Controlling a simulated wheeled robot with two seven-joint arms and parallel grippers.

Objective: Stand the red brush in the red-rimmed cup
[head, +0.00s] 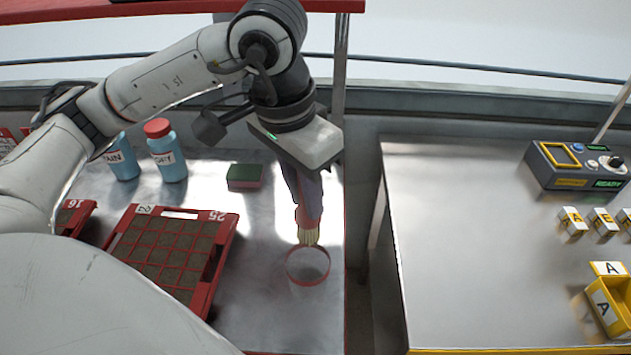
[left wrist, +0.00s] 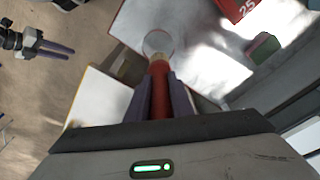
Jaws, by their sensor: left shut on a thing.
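The red brush (head: 308,217) is held bristles down in my left gripper (head: 305,200), which is shut on its handle. Its pale bristles are just above the far side of the red-rimmed cup (head: 307,281), a clear cup standing upright on the left bench. Whether the bristles touch the rim is hard to tell. In the left wrist view, the red brush (left wrist: 159,92) lies between the dark fingers, with the cup (left wrist: 158,42) beyond its tip. My right gripper (left wrist: 52,48) shows at the upper left there, its two fingers apart and empty.
A red seed tray (head: 226,245) marked 25 stands left of the cup. A green-topped sponge block (head: 245,176) and two blue bottles (head: 167,156) are behind it. A gap separates this bench from the right bench (head: 470,240), which holds lettered blocks and a control box (head: 577,166).

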